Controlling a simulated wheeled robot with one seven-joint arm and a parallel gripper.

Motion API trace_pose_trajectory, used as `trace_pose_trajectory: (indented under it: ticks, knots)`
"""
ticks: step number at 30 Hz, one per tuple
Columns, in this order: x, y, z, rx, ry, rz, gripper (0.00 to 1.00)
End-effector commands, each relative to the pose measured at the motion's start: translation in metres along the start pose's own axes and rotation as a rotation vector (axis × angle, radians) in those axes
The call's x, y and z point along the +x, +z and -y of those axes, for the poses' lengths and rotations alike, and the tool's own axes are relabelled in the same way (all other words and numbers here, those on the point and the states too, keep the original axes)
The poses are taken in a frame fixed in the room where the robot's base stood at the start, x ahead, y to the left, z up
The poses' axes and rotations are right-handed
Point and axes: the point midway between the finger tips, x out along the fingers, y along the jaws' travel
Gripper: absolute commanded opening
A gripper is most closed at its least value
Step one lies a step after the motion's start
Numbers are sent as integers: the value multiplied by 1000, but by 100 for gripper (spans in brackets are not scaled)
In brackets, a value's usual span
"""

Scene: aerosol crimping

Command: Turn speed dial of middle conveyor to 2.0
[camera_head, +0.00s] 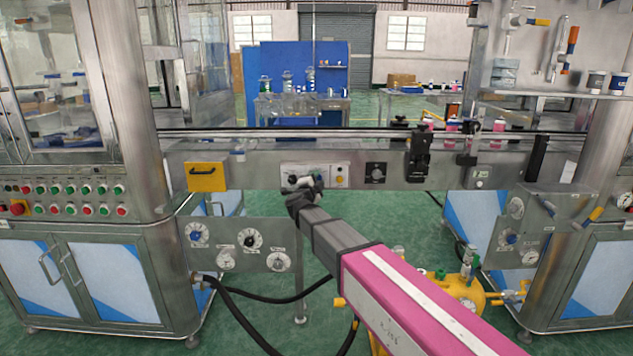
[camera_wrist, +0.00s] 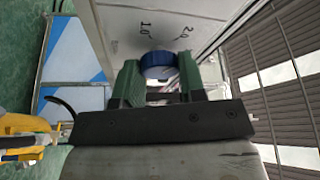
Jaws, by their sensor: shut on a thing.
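The middle conveyor (camera_head: 260,165) runs across the head view, with a white control panel (camera_head: 327,172) on its front. My gripper (camera_head: 303,186) is at the left part of this panel and covers much of it. In the wrist view my gripper (camera_wrist: 160,85) has its two green fingers on either side of a round blue dial (camera_wrist: 157,65), shut on it. Handwritten-looking marks, seemingly 1.0 (camera_wrist: 146,27) and 2.0 (camera_wrist: 185,31), show on the panel face beyond the dial. The dial's pointer is not visible, so I cannot tell its setting.
A black knob (camera_head: 376,172) sits on a plate right of the panel. A yellow handled plate (camera_head: 206,177) is to the left. Lower gauge panels (camera_head: 245,243) and a yellow machine part (camera_head: 462,292) stand below.

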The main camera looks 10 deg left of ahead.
Motion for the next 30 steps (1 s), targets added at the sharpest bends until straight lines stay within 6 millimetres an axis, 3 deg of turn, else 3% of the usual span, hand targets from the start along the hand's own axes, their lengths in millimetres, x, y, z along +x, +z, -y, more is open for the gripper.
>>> trace_pose_trajectory:
  ticks: [17,18,20,30]
  knots:
    - [-1,0,-1,30,15,0,14]
    - [-1,0,-1,30,14,0,47]
    - [-1,0,-1,30,14,0,63]
    - [-4,0,0,29,13,0,63]
